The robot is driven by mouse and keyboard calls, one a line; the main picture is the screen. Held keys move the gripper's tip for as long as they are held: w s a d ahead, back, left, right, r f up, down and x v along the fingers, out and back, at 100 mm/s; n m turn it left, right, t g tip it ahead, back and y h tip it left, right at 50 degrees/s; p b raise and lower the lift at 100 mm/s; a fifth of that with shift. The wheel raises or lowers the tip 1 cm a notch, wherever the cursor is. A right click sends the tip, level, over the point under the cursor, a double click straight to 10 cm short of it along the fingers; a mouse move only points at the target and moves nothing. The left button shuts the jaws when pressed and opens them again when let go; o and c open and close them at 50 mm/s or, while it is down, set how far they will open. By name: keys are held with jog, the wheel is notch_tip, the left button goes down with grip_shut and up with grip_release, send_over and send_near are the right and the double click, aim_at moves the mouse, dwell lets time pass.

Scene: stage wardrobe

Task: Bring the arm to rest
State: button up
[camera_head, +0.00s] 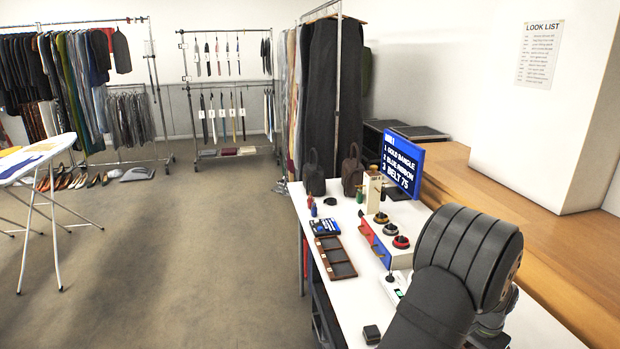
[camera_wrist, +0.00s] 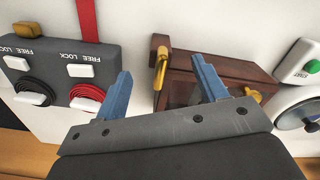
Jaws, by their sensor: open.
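My gripper (camera_wrist: 161,66) shows in the wrist view as two blue fingers, spread apart with nothing held between them. Behind the fingers is a dark brown box (camera_wrist: 228,68) with brass handles; whether the fingers touch it I cannot tell. In the head view my arm fills the lower right over the white table (camera_head: 345,300), and its fingers are hidden there.
A grey unit (camera_wrist: 55,60) with FREE/LOCK levers and black and red coils is left of the fingers. A green-button device (camera_wrist: 302,62) is at right. A blue screen (camera_head: 403,163), brown compartment tray (camera_head: 334,258) and small black box (camera_head: 371,334) stand on the table. Open floor lies left.

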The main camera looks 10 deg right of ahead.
jog(key=shift+m, duration=2.1)
jog(key=o, duration=0.8)
jog(key=shift+c, duration=0.2)
jog(key=shift+d+r+m, duration=0.25)
jog(key=shift+r+m, duration=0.1)
jog(key=shift+m, duration=0.15)
jog(key=w+d+r+m+t, duration=0.1)
jog(key=d+r+m+t, duration=0.5)
jog(key=r+m, duration=0.95)
jog(key=w+f, duration=0.1)
jog(key=f, duration=0.2)
jog(key=w+d+f+m+g, duration=0.1)
jog(key=w+f, duration=0.1)
jog(key=f, duration=0.1)
jog(key=w+f+m, duration=0.1)
jog(key=f, duration=0.3)
jog(key=shift+w+d+f, duration=0.1)
jog(key=shift+w+d, duration=0.05)
jog(key=shift+d, duration=0.05)
